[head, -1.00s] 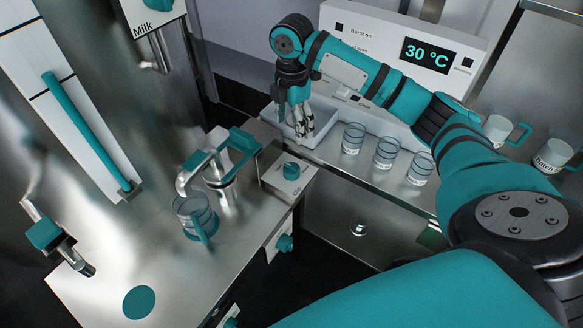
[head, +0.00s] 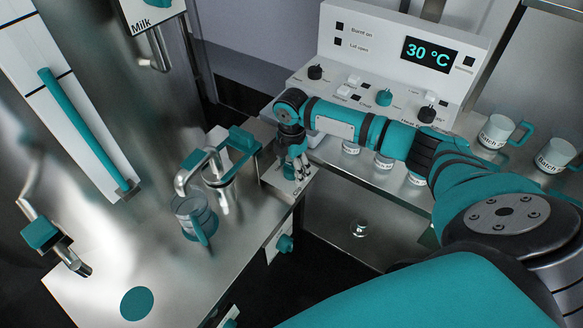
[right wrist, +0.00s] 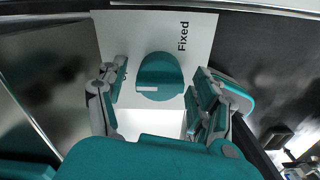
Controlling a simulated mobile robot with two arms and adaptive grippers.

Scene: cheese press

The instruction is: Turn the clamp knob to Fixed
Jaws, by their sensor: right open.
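The teal clamp knob (right wrist: 160,76) sits on a white panel (right wrist: 140,32) in the right wrist view. Its white mark lies on the left side of the knob and points left. The word "Fixed" (right wrist: 183,36) is printed above and to the right of the knob. My right gripper (right wrist: 158,88) is open, with one finger on each side of the knob and gaps between. In the head view my right gripper (head: 297,170) is over the small control box (head: 302,190) and largely covers the knob. My left gripper is not in view.
The press with its teal handle (head: 241,140) and a clear jug (head: 195,217) stand left of the control box. Another teal knob (head: 285,243) is on the box's front side below. Several cups stand on the right shelf, partly behind my right arm.

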